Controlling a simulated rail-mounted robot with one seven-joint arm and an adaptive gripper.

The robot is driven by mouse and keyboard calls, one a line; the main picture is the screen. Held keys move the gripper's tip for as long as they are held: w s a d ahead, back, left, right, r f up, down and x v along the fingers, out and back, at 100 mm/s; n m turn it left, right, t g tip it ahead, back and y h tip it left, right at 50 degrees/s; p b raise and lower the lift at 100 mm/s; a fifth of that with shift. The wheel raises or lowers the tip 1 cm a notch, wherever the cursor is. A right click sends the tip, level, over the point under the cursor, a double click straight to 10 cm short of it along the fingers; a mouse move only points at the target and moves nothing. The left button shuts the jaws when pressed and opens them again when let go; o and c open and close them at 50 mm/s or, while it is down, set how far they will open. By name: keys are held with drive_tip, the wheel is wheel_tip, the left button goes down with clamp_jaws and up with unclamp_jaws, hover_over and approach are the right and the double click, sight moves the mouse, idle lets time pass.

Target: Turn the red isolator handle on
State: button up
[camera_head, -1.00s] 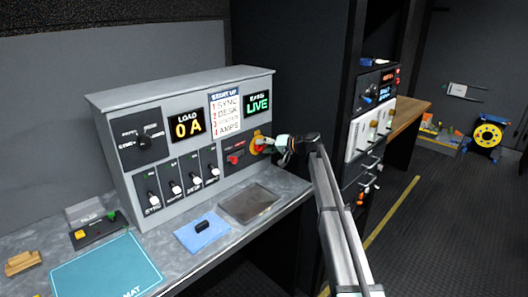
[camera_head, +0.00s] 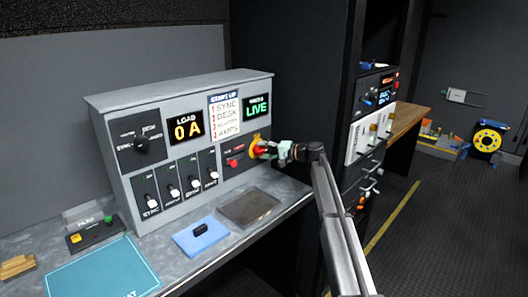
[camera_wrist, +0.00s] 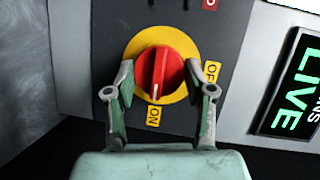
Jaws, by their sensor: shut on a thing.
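The red isolator handle (camera_wrist: 160,72) sits on a round yellow plate (camera_wrist: 181,41) on the grey panel, and in the head view the handle (camera_head: 261,150) shows at the console's right. In the wrist view an ON label (camera_wrist: 153,116) is below it and an OFF label (camera_wrist: 211,72) is to its right. The handle's raised bar runs nearly up and down, in line with ON. My gripper (camera_wrist: 160,78) has one finger on each side of the handle and is shut on it; exact finger contact is hard to see. My gripper (camera_head: 270,150) reaches in from the right.
A red switch (camera_head: 234,161) is left of the handle, with several black-and-white levers (camera_head: 194,184) farther left. A LIVE display (camera_head: 257,107) is above. A dark tray (camera_head: 249,207) and a blue cloth (camera_head: 201,237) lie on the counter below. A rack (camera_head: 374,100) stands to the right.

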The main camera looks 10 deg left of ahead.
drive_tip(key=shift+a, duration=0.1)
drive_tip(key=o, duration=1.2)
drive_tip(key=shift+c, duration=0.2)
drive_tip(key=v, duration=1.2)
drive_tip(key=shift+r, duration=0.2)
